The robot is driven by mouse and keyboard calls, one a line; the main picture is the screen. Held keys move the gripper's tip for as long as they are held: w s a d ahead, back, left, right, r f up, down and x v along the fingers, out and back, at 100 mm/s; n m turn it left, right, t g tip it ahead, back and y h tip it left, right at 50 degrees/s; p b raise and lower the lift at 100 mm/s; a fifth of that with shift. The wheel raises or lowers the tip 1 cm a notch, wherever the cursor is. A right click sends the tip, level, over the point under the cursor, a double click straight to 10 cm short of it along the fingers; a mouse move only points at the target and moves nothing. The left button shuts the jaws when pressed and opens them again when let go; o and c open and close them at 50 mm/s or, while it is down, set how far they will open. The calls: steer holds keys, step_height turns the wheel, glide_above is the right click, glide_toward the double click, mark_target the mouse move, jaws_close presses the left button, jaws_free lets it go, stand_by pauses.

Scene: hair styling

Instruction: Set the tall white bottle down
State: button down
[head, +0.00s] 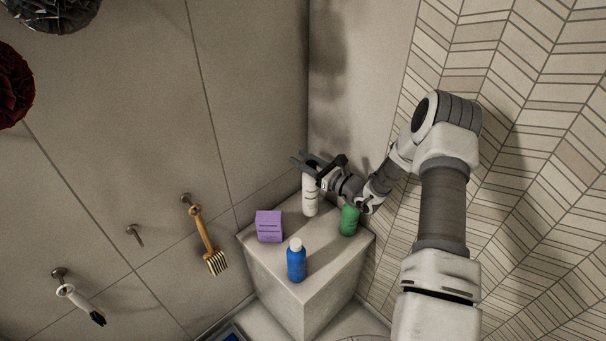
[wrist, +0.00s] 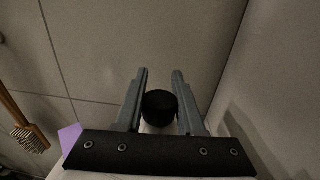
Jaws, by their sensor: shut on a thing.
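The tall white bottle (head: 310,196) is upright at the back of the pale stone pedestal (head: 297,275) in the head view. My gripper (head: 306,162) is at the bottle's top, with its fingers on either side. In the wrist view, the bottle's black cap (wrist: 159,106) sits between the two grey fingers of my gripper (wrist: 160,82). The gripper is shut on the bottle. The bottle's base appears at or very near the pedestal top; I cannot tell whether it touches.
A green bottle (head: 349,219) stands close to the right of the white bottle, under my wrist. A purple box (head: 269,226) and a blue bottle (head: 296,262) stand nearer the front. Walls close in behind. Brushes (head: 206,240) hang on the left wall.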

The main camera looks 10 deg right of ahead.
mark_target(311, 189)
steer(key=shift+f+b, duration=0.4)
steer(key=shift+f, duration=1.2)
steer(key=shift+f, duration=0.2)
steer(key=c, duration=0.5)
jaws_free()
steer(key=shift+r, duration=0.1)
